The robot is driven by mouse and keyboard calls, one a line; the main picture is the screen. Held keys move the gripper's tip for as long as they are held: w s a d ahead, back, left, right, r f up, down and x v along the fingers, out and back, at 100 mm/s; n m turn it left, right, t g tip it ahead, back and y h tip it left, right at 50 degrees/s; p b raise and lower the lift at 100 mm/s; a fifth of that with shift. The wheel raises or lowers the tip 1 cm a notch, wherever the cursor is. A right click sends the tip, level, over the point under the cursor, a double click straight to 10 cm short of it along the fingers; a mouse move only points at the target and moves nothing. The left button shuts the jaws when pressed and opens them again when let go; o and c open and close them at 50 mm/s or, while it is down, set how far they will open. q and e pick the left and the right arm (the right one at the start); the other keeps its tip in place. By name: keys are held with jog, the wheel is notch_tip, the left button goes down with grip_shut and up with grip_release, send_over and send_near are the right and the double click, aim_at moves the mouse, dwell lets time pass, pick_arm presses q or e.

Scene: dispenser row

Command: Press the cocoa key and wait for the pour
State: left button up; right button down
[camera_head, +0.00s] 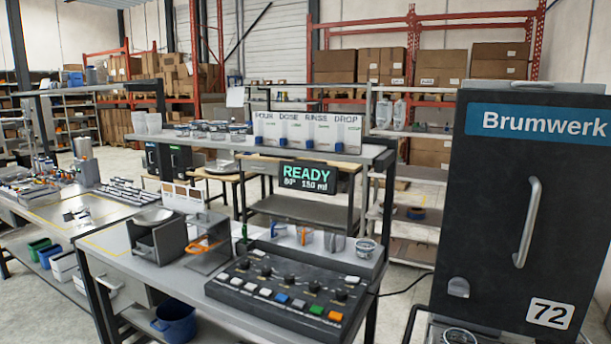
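A dark control panel (285,290) lies on the front of the metal bench. Its front edge carries a row of coloured keys, among them a blue key (281,297), a green key (316,309) and an orange key (335,316). Black knobs stand behind them. I cannot read any key label, so I cannot tell which is cocoa. A display (307,178) above reads READY, 80° and 150 ml in green. No pour shows. Neither of my grippers is in view.
A black Brumwerk cabinet (527,200) marked 72 stands close at the right. Small cups (335,241) stand behind the panel. A grey stand (157,240) and an orange-handled item (205,244) sit left of it. A blue bucket (176,322) is below the bench.

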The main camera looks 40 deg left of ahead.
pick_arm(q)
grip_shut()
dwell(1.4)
